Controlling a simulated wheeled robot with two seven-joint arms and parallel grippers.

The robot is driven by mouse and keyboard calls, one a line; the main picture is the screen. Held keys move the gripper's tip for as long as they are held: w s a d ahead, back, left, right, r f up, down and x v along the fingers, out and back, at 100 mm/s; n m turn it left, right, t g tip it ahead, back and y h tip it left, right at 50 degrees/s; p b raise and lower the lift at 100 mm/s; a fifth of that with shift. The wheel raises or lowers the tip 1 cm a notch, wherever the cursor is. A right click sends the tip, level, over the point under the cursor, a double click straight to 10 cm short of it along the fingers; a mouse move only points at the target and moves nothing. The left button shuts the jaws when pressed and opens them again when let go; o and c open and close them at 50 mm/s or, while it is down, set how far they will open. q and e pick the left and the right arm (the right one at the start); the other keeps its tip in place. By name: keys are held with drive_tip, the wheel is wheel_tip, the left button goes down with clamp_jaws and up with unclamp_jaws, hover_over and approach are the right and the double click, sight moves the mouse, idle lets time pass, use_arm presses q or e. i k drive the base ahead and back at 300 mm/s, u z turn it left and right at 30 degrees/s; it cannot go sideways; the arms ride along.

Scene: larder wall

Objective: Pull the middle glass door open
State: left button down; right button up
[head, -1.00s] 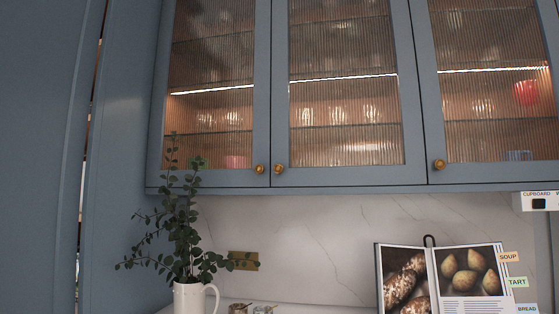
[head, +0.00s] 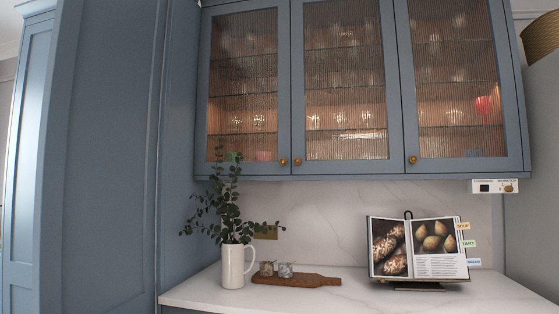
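The middle glass door (head: 344,163) is shut, in a blue wall cupboard with three ribbed-glass doors. Its round brass knob (head: 298,162) is at its lower left corner, close beside the knob (head: 283,162) of the left glass door (head: 216,90). The right glass door (head: 468,165) is also shut, with its knob (head: 412,160) at its lower left. Glasses and shelves show dimly behind the ribbed glass. Neither of my grippers is in view.
Below the cupboard is a white counter (head: 350,297). On it stand a white jug (head: 232,267) with leafy stems, a wooden board (head: 312,281) with small jars, and an open cookbook (head: 436,264) on a stand. A switch box (head: 495,186) hangs under the cupboard's right end. Tall blue panels fill the left.

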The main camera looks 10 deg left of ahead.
sight(347, 118)
drive_tip(key=u, duration=0.55)
drive_tip(key=i, duration=0.9)
drive_tip(key=u, duration=0.35)
